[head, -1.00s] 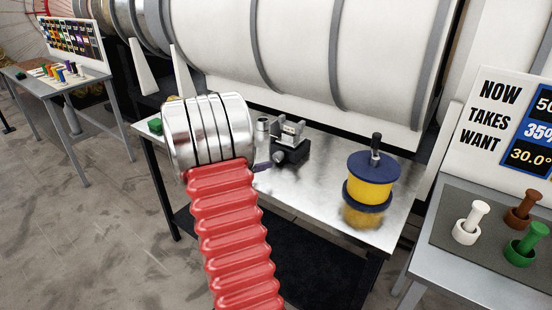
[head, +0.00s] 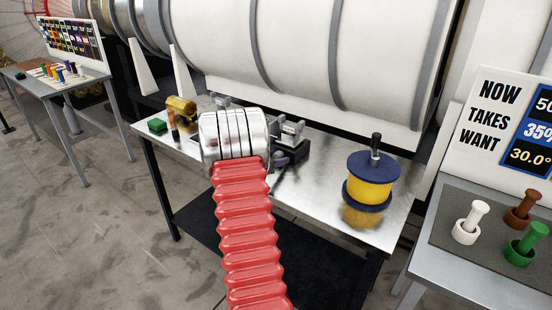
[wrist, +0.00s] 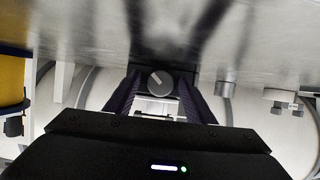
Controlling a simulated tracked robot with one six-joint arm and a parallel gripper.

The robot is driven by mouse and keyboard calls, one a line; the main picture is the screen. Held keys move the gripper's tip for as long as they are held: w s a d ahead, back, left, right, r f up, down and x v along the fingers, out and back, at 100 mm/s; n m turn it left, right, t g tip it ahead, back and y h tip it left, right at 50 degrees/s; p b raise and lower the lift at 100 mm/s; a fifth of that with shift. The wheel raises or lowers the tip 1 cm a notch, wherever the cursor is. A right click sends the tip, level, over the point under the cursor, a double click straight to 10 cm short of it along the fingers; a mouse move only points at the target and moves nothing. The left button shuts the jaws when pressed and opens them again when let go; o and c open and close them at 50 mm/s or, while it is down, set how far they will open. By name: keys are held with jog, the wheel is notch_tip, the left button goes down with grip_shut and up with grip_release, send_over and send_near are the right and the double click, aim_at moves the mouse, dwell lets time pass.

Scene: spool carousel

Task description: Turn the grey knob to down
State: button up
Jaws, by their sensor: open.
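The grey knob (wrist: 160,82) is round with a pale pointer line that leans to the upper left in the wrist view. It sits on the front of a small black block with a metal top (head: 290,132) on the steel bench. My gripper (wrist: 160,78) is open, with one dark purple finger on each side of the knob. I cannot tell whether the fingers touch it. In the head view my arm hides most of the gripper; a purple finger shows beside the block, and I cannot make out the knob there.
A yellow spool with dark blue flanges (head: 370,181) stands on the bench (head: 322,185) to the right. A green block (head: 157,126) and a gold piece (head: 181,106) are at the left. A large white drum (head: 300,50) hangs behind. A side table (head: 455,262) holds coloured pegs.

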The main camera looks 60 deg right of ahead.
jog(key=c, duration=1)
jog(key=shift+n+g, duration=0.3)
jog(key=shift+n, duration=0.2)
jog(key=shift+c, duration=0.3)
jog(key=o, duration=1.1)
jog(key=shift+c, duration=0.2)
jog(key=shift+w, duration=0.1)
jog(key=shift+a, duration=0.1)
jog(key=v, duration=1.3)
jog(key=shift+w+a+r, duration=0.1)
jog(key=shift+a+r, duration=0.1)
jog(key=shift+a, duration=0.1)
